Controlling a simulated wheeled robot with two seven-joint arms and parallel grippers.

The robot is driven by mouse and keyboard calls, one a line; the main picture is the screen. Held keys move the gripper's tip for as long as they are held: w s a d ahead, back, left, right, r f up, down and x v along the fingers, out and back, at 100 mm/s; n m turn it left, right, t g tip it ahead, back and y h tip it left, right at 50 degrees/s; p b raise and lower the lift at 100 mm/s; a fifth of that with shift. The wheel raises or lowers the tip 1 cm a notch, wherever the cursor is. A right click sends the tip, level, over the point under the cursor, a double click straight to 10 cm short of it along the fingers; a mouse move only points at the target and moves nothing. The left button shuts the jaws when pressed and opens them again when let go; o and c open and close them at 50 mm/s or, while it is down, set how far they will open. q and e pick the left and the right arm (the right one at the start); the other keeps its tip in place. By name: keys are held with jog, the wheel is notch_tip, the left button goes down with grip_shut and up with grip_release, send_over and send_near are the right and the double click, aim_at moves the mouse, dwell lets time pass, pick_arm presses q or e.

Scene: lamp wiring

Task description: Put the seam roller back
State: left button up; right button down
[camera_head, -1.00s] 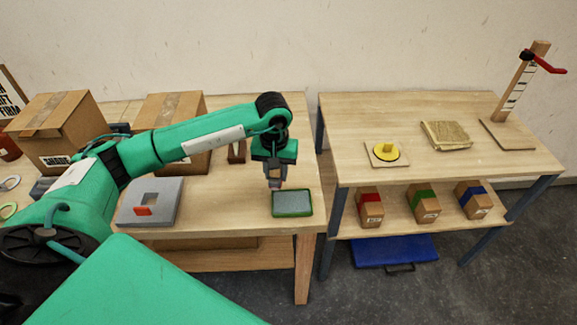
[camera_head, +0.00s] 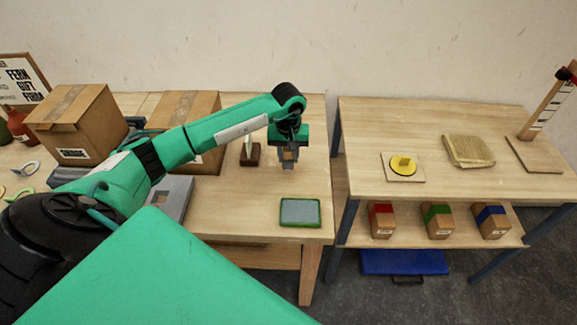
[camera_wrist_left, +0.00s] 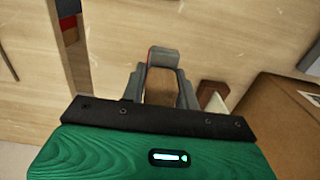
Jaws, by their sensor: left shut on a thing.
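My left gripper (camera_head: 289,160) is shut, held above the left table's right part, behind a green-rimmed tray (camera_head: 300,226) with a grey pad. In the left wrist view, a small thing, which I take to be the seam roller (camera_wrist_left: 160,88), shows brown between the grey fingers; much of it is hidden and its shape is unclear. A dark brown block (camera_head: 250,158) with a pale upright piece stands on the table just left of the gripper. It also shows right of the fingers in the left wrist view (camera_wrist_left: 211,92). My right gripper is not in view.
Two cardboard boxes (camera_head: 75,125) (camera_head: 190,115) stand at the back left. A grey plate (camera_head: 178,192) lies partly behind my arm. Across a gap, the right table (camera_head: 440,185) holds a yellow disc (camera_head: 403,166), a cloth stack (camera_head: 468,150) and a post. The table around the tray is clear.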

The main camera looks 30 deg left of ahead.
aim_at(288, 163)
pick_arm(q)
notch_tip(288, 163, down, 3)
jog(key=shift+r, duration=0.2)
jog(key=shift+f+p, duration=0.4)
jog(key=shift+f, duration=0.1)
notch_tip(288, 163, down, 4)
jog(key=shift+r+p, duration=0.25)
jog(key=shift+p, duration=0.35)
jog(key=shift+f, duration=0.25)
jog(key=o, duration=0.7)
jog(key=shift+f+b, duration=0.1)
jog(key=shift+b, duration=0.2)
jog(key=shift+c, duration=0.2)
jog(key=o, duration=0.4)
jog(key=shift+o, duration=0.2)
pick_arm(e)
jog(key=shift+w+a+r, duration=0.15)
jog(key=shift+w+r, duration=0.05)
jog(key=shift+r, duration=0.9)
